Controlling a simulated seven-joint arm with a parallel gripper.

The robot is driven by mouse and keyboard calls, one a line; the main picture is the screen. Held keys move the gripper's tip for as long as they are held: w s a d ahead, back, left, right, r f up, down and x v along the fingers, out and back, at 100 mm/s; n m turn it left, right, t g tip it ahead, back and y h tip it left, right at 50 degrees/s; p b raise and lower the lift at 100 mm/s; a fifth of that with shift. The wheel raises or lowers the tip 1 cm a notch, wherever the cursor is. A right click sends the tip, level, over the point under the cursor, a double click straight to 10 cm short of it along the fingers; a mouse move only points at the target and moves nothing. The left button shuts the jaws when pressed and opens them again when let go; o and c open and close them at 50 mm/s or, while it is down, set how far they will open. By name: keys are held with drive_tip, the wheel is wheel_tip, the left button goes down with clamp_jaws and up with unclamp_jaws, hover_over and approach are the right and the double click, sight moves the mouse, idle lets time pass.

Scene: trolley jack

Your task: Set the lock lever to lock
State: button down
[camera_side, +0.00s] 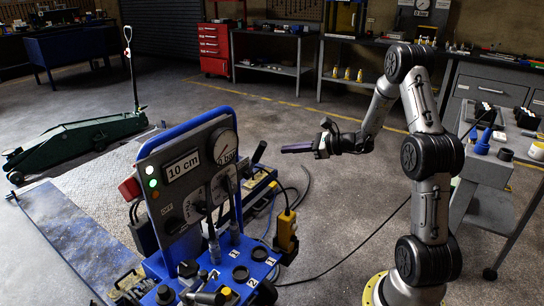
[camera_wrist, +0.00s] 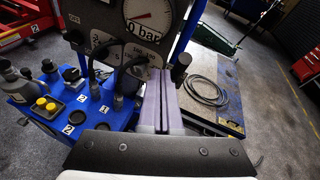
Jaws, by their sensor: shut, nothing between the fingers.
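A blue control console (camera_side: 225,262) stands in the lower middle of the side view, with an upright grey panel (camera_side: 165,195). A lever with a black grip (camera_side: 259,152) sticks up beside the panel's right edge; a black grip (camera_wrist: 180,66) also shows there in the wrist view.
The panel carries a "10 cm" display (camera_side: 182,166) and a round bar gauge (camera_side: 224,146). A yellow pendant (camera_side: 287,232) hangs on the console's right side. A green trolley jack (camera_side: 75,140) stands far left. A grey trolley (camera_side: 490,165) is at right. Floor behind my gripper is clear.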

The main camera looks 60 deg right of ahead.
drive_tip(key=s+d+f+m+h, duration=0.2)
drive_tip(key=s+d+f, duration=0.2)
drive_tip(key=d+f, duration=0.1)
approach(257, 159)
wheel_tip(257, 159, down, 3)
drive_tip(key=d, duration=0.2)
drive_tip(key=w, duration=0.1)
drive_tip(key=w+r, duration=0.1)
drive_tip(key=w, duration=0.1)
drive_tip(key=w+a, duration=0.1)
drive_tip(key=shift+w+r, duration=0.35)
drive_tip(key=shift+r, duration=0.05)
drive_tip(key=shift+r, duration=0.1)
drive_tip(key=shift+w+r, duration=0.6)
drive_tip(key=shift+w, duration=0.15)
